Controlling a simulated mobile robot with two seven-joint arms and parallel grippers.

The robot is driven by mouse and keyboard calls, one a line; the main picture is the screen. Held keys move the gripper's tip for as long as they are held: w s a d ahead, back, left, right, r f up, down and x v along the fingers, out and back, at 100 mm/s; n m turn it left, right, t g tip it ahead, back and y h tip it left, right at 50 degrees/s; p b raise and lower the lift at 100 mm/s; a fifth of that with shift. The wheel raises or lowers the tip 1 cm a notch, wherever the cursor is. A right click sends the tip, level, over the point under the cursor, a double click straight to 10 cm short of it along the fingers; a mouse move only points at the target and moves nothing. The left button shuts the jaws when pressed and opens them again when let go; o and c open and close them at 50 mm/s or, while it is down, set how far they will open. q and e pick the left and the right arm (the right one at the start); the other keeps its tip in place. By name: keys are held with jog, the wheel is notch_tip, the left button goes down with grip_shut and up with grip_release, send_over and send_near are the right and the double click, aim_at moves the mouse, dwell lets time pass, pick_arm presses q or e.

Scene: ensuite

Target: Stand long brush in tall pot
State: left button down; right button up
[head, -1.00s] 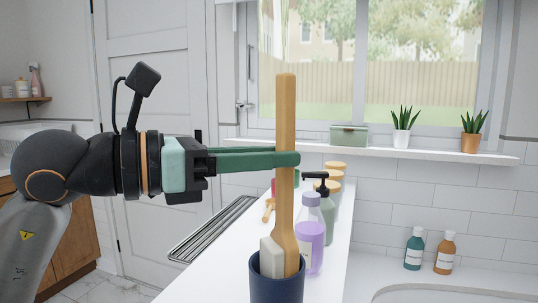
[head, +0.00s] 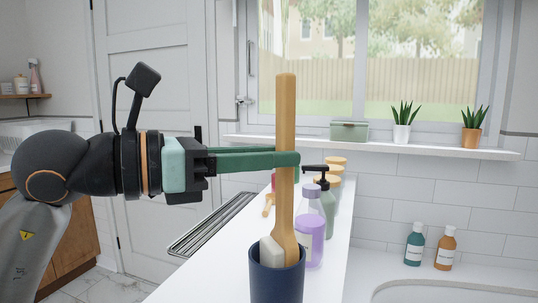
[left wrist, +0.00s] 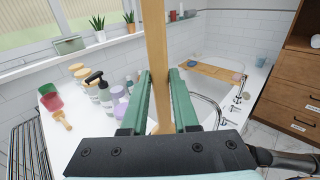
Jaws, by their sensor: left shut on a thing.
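The long brush (head: 285,130) has a pale wooden handle and a white bristle block, and it stands upright with its head down. My left gripper (head: 287,160), with green fingers, is shut on the handle at about mid-length. The brush head is partly inside the mouth of the tall dark blue pot (head: 276,287), and its lower end is hidden by the pot's wall. I cannot tell whether it touches the bottom. In the left wrist view the handle (left wrist: 156,40) runs between the two fingers. My right gripper is not in view.
The pot stands on a narrow white counter (head: 215,275). Behind it are a purple bottle (head: 311,240), a green pump bottle (head: 328,200) and jars with wooden lids. A metal rack (head: 212,222) lies left. Two small bottles (head: 415,245) stand at right by the tub.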

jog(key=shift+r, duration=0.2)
pick_arm(q)
jog(key=c, duration=0.6)
grip_release()
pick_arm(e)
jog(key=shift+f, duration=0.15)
pick_arm(q)
jog(key=v, duration=1.2)
jog(key=shift+s+a, duration=0.15)
jog(key=shift+a, duration=0.1)
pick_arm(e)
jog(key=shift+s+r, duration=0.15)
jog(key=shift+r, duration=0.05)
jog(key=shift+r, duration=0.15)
